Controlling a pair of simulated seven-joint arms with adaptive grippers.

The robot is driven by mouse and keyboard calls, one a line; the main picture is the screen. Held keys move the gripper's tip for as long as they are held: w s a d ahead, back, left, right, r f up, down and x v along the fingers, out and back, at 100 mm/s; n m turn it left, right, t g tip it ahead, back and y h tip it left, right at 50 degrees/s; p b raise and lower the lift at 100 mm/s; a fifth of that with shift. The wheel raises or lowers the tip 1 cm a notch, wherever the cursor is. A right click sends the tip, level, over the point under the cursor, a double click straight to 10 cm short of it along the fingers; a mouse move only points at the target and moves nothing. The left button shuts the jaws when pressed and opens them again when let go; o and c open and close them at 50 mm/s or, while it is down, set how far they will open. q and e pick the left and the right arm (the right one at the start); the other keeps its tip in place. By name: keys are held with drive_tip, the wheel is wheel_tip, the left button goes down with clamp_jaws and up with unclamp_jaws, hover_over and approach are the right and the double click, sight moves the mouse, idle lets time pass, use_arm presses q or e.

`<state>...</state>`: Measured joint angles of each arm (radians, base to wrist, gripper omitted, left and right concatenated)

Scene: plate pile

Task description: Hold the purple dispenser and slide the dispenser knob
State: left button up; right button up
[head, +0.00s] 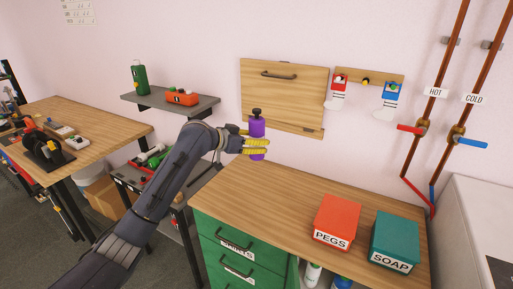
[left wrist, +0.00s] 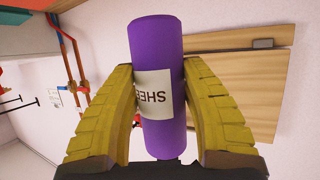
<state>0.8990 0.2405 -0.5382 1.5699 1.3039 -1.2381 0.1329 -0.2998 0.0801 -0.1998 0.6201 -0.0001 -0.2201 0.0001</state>
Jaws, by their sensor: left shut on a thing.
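The purple dispenser (head: 257,128) is a small upright cylinder with a black knob (head: 257,112) on top, held in the air above the back left of the wooden counter. My left gripper (head: 256,146) is shut around its lower body with yellow fingers. In the left wrist view the purple dispenser (left wrist: 158,45) lies between both yellow fingers of my left gripper (left wrist: 163,100), with a white label partly readable as "SHEE". The knob is not visible in that view. My right gripper does not show in either view.
A wooden counter (head: 270,195) with green drawers lies below, with a red PEGS box (head: 337,222) and a teal SOAP box (head: 394,240) at its right. A wooden wall panel (head: 285,95) is behind the dispenser. A grey shelf (head: 170,103) hangs to the left.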

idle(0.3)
use_arm(q)
drive_tip(key=f, duration=1.7)
drive_tip(key=shift+s+f, duration=0.2)
drive_tip(key=shift+s, duration=0.1)
drive_tip(key=shift+w+r, duration=0.25)
drive_tip(key=shift+w, duration=0.1)
drive_tip(key=shift+f, duration=1.25)
drive_tip(key=shift+f, duration=0.25)
drive_tip(key=o, duration=1.5)
drive_tip(key=shift+o, duration=0.2)
drive_tip(key=shift+s, duration=0.1)
